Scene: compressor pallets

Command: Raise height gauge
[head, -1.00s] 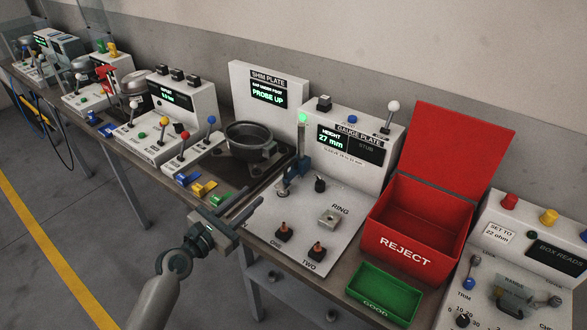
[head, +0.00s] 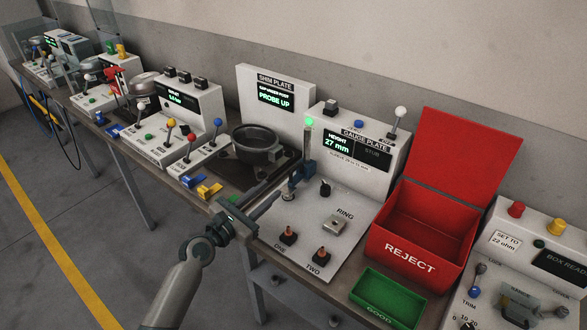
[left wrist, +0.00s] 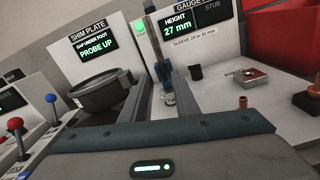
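The height gauge is a grey post with a green light on top and a blue slider (head: 296,177) low on it, standing at the left of the white gauge plate (head: 345,210). The gauge display (head: 337,143) reads "HEIGHT 27 mm". My left gripper (head: 272,187) is open, its two fingers pointing at the blue slider from the front left. In the left wrist view the blue slider (left wrist: 163,72) shows between the spread fingers (left wrist: 163,80), beyond or near their tips; I cannot tell whether they touch it. My right gripper is not in view.
The ring block (head: 334,225), a black knob (head: 325,188) and two orange-topped pegs stand on the plate. A red reject bin (head: 410,255) and green tray (head: 388,298) are at the right. The shim plate's dark round pot (head: 257,145) is at the left.

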